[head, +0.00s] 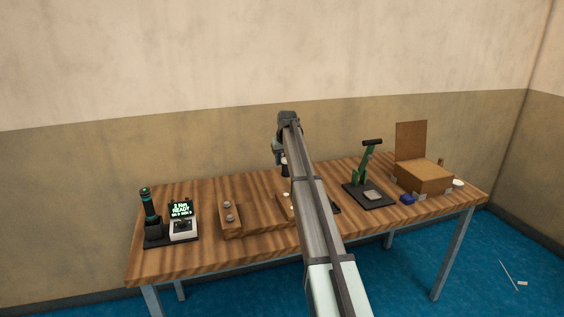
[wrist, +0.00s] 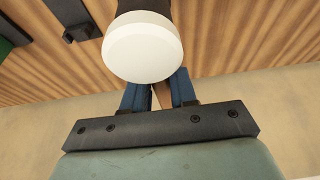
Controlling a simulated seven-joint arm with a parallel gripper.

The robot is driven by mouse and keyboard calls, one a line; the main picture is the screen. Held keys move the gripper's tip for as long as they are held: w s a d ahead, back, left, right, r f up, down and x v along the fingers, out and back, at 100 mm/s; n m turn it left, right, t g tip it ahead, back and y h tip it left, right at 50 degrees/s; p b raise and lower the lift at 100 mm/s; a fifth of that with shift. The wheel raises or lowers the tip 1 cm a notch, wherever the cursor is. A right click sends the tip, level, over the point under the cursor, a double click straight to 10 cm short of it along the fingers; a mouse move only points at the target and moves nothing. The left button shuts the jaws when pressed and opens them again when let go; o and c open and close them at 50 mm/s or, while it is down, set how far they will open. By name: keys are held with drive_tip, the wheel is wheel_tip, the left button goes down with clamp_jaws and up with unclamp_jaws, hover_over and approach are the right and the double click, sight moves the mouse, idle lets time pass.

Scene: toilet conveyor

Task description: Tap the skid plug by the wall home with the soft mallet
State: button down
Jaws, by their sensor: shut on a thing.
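My gripper (head: 279,148) is above the back middle of the workbench, largely behind my own arm in the head view. In the wrist view its blue fingers (wrist: 157,95) are shut on the soft mallet, whose round white head (wrist: 143,47) fills the upper middle. A brown strip, probably its handle, shows between the fingers. In the head view a wooden block (head: 233,230) left of my arm carries two grey round-topped plugs, one nearer the wall (head: 226,204) and one nearer the front (head: 229,217). The mallet is apart from both. How deep they sit is too small to tell.
A dark torch-like tool (head: 151,215) and a box with a lit READY screen (head: 181,211) stand at the left. A green lever press (head: 364,170) and an open cardboard box (head: 423,178) stand at the right. My arm hides the bench (head: 200,254) middle.

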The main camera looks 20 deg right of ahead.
drive_tip(key=shift+f, duration=0.15)
drive_tip(key=shift+f, duration=1.15)
drive_tip(key=shift+f, duration=0.2)
drive_tip(key=shift+f, duration=0.45)
idle(0.7)
drive_tip(key=shift+r, duration=0.1)
drive_tip(key=shift+r, duration=1.65)
drive_tip(key=shift+f, duration=0.1)
drive_tip(key=shift+f, duration=1.2)
drive_tip(key=shift+f, duration=0.2)
